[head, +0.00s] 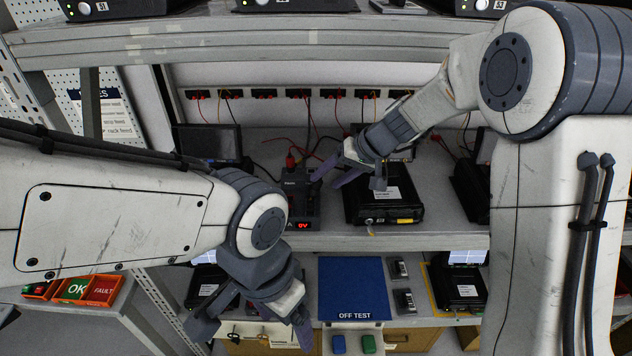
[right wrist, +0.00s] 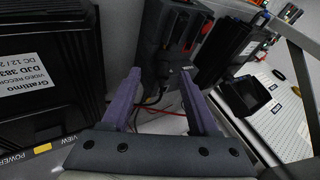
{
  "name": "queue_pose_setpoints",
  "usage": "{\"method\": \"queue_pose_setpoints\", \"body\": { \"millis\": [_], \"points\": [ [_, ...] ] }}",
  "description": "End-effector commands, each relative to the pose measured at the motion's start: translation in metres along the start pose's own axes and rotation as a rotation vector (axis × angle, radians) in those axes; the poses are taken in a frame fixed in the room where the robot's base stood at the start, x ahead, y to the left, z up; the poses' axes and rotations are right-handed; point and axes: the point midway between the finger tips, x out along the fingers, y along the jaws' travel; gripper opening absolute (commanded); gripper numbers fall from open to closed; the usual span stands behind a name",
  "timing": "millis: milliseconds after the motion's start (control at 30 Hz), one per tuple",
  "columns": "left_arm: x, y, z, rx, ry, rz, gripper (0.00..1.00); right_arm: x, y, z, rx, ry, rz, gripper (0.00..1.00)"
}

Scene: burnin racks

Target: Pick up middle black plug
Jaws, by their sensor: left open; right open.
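A black power supply unit (head: 299,203) with a lit red display stands on the middle shelf. A red plug (head: 290,161) stands at its top. I cannot make out the middle black plug for certain against the dark housing and cables. My right gripper (head: 332,177) is open and empty, just right of the unit; its purple fingers point toward the unit in the right wrist view (right wrist: 156,85). My left gripper (head: 254,322) is open and empty, low in front of the lower shelf.
A black recorder (head: 354,211) sits right beside the unit, partly under my right gripper. A strip of sockets (head: 298,94) with hanging wires runs along the back wall. Below lie a blue OFF TEST mat (head: 352,285) and another black box (head: 462,290).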

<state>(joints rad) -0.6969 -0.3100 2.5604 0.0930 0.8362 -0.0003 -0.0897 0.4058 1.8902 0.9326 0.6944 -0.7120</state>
Motion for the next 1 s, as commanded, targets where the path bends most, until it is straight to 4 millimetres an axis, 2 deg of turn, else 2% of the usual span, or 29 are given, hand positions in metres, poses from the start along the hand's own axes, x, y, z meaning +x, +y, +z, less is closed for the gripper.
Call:
{"method": "queue_pose_setpoints", "body": {
  "millis": [33, 67, 233, 500, 667, 1000],
  "points": [
    [-0.012, 0.001, -0.001, 0.001, 0.0, 0.0, 0.84, 0.005, -0.005, -0.001, 0.001, -0.007, 0.0, 0.6],
    [-0.015, 0.001, -0.001, 0.002, 0.0, 0.0, 0.84, 0.01, -0.006, -0.002, 0.001, -0.008, -0.001, 0.6],
    [-0.018, 0.001, -0.001, 0.003, 0.001, 0.0, 0.84, 0.032, -0.004, -0.001, 0.0, -0.004, 0.001, 0.6],
    [-0.017, 0.001, -0.001, 0.003, 0.0, 0.0, 0.84, 0.035, -0.004, -0.001, 0.0, -0.001, 0.001, 0.6],
    [-0.017, 0.001, -0.001, 0.003, 0.0, 0.0, 0.84, 0.035, -0.004, -0.001, 0.0, -0.001, 0.001, 0.0],
    [-0.018, 0.001, -0.001, 0.003, 0.0, 0.0, 0.84, 0.034, -0.004, -0.001, 0.0, -0.001, 0.001, 0.0]
  ]
}}
